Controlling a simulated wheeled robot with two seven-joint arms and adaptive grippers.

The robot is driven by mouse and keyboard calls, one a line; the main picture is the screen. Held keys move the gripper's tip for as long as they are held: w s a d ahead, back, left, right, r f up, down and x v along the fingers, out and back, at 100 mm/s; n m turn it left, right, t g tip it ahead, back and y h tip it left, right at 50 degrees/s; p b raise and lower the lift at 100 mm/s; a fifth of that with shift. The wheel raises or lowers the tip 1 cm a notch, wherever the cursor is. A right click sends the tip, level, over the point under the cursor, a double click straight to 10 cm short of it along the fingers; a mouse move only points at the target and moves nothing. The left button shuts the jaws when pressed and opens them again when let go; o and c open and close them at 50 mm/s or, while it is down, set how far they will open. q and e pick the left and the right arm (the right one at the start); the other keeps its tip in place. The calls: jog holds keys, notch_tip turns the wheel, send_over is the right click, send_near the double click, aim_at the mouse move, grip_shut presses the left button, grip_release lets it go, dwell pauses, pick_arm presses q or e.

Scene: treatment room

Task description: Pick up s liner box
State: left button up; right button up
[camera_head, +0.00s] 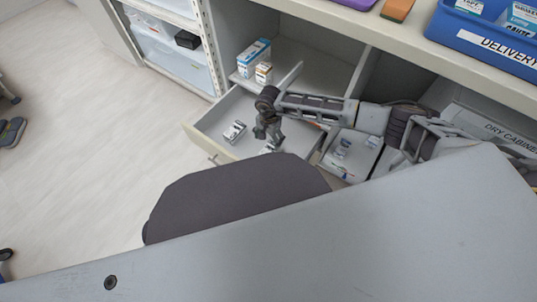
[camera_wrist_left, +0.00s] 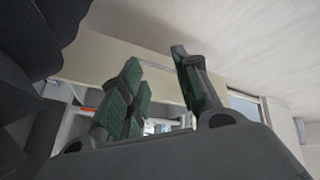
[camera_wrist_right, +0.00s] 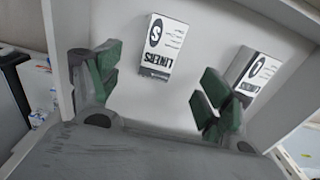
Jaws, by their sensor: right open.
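The S liner box (camera_wrist_right: 163,47) is a white carton with a dark printed end, lying in the open drawer (camera_head: 205,145) in the right wrist view. A similar box marked L (camera_wrist_right: 250,72) lies to its right. In the head view one small box (camera_head: 234,132) lies in the drawer and another (camera_head: 267,149) is partly hidden below my gripper; their letters are unreadable there. My right gripper (camera_head: 268,122) hangs over the drawer, open and empty; in its wrist view its fingers (camera_wrist_right: 158,80) are apart, below the S box. My left gripper (camera_wrist_left: 162,88) is open and empty.
Blue and orange cartons (camera_head: 254,55) stand on the shelf behind. A blue delivery bin (camera_head: 480,35) sits on the counter.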

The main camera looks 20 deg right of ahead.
jog(key=b, duration=0.2)
send_over(269, 150)
jog(key=f, duration=0.4)
jog(key=shift+s+a+f, duration=0.15)
jog(key=shift+s+f, duration=0.1)
jog(key=shift+f, duration=0.1)
pick_arm(q)
jog(key=shift+d+f+t, duration=0.15)
jog(key=shift+f, duration=0.75)
jog(key=shift+d+f+t, duration=0.15)
jog(key=shift+f, duration=0.75)
pick_arm(e)
jog(key=shift+f, duration=0.85)
pick_arm(q)
jog(key=shift+f, duration=0.1)
pick_arm(e)
jog(key=shift+f, duration=0.15)
jog(key=shift+w+f+b, duration=0.1)
jog(key=shift+f+b, duration=0.7)
jog(key=shift+f, duration=0.3)
jog(key=shift+f+b, duration=0.7)
jog(key=shift+f, duration=0.65)
pick_arm(q)
jog(key=f, duration=0.1)
jog(key=f+h, duration=0.1)
jog(key=shift+w+d+f, duration=0.15)
jog(key=shift+d+f, duration=0.1)
jog(key=shift+f, duration=0.1)
jog(key=shift+w+r, duration=0.1)
jog(key=shift+r, duration=0.1)
